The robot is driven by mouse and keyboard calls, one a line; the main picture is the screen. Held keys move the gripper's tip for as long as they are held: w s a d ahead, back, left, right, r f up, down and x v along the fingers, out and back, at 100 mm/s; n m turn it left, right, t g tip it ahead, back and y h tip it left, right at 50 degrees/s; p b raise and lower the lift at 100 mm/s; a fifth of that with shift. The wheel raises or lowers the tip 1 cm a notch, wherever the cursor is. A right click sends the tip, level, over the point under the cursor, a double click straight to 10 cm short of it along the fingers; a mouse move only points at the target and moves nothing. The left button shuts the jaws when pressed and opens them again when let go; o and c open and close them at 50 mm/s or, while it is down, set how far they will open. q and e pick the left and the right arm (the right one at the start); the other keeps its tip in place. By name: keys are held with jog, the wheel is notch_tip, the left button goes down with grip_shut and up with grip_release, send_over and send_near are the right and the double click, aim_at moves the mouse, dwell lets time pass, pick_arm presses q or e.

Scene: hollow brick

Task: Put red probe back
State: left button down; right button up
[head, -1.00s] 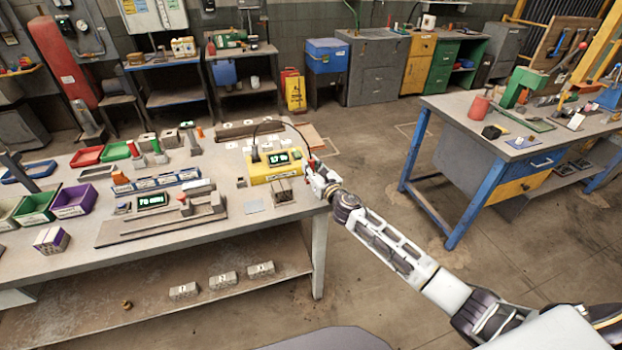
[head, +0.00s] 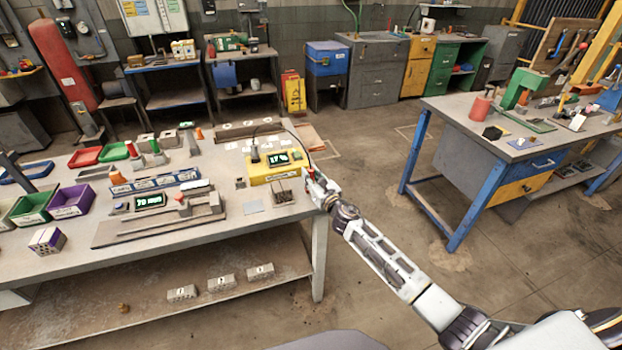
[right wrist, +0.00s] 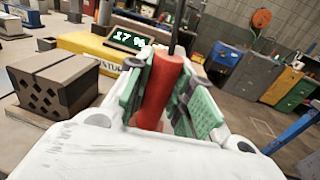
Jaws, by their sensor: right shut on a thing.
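The red probe (right wrist: 162,88) is upright between the green pads of my right gripper (right wrist: 160,100) in the right wrist view. The gripper is shut on it. A dark cable rises from its top. In the head view my right gripper (head: 312,183) is at the right end of the workbench, beside the yellow meter (head: 270,172). The probe is too small to make out clearly there. The yellow meter also shows in the right wrist view (right wrist: 88,44), its display (right wrist: 130,39) reading 17 %. My left gripper is not in view.
A hollow brick (right wrist: 55,82) stands left of my gripper in the right wrist view. The workbench (head: 240,222) also holds a grey gauge with a green display (head: 150,201) and coloured bins (head: 72,201). Open floor (head: 370,240) lies to the right.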

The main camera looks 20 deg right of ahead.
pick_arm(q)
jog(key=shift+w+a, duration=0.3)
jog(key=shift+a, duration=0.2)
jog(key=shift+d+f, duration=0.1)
pick_arm(e)
jog(key=shift+f, duration=0.15)
jog(key=o, duration=0.9)
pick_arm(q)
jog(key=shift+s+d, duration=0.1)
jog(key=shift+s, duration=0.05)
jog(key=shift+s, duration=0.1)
pick_arm(e)
jog(key=shift+r, duration=0.2)
